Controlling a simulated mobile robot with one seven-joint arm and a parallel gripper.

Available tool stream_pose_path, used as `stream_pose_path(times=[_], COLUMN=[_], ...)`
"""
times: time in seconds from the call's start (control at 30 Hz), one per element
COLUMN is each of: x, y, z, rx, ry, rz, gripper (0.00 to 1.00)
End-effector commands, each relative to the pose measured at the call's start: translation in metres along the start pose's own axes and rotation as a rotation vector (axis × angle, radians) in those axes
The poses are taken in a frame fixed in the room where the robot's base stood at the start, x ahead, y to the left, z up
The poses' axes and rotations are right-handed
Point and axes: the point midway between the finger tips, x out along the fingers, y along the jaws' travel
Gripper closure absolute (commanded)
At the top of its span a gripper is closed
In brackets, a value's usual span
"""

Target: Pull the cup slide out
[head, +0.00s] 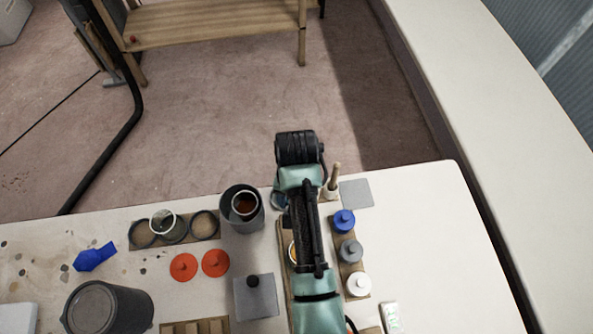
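No part here is clearly recognisable as the cup slide. A long brown wooden piece (284,267) lies mostly hidden under my arm, with a round light item (292,253) with some orange showing at its edge. A wooden board with dark rings (205,225) lies at the left, with a small clear cup (163,223) in or beside one ring. A dark grey pot (238,215) holds a smaller cup with reddish-brown content (244,204). My arm reaches up over the table, and I cannot make out my gripper's fingers.
Two red lids (183,267), a blue item (95,257), a grey plate with a black knob (257,303) and a large dark pot (107,308) crowd the left. A strip with blue, grey and white knobs (352,268) stands right of my arm. The table's right side (440,240) is clear.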

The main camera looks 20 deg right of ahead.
Motion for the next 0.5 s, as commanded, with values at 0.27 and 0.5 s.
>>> stream_pose_path(times=[0.27,0.5], x=[-0.044,-0.051], y=[0.0,0.0], z=[0.0,0.0], rx=[-0.001,-0.001], ry=[0.001,-0.002], rz=[0.0,0.001], gripper=[0.38,0.38])
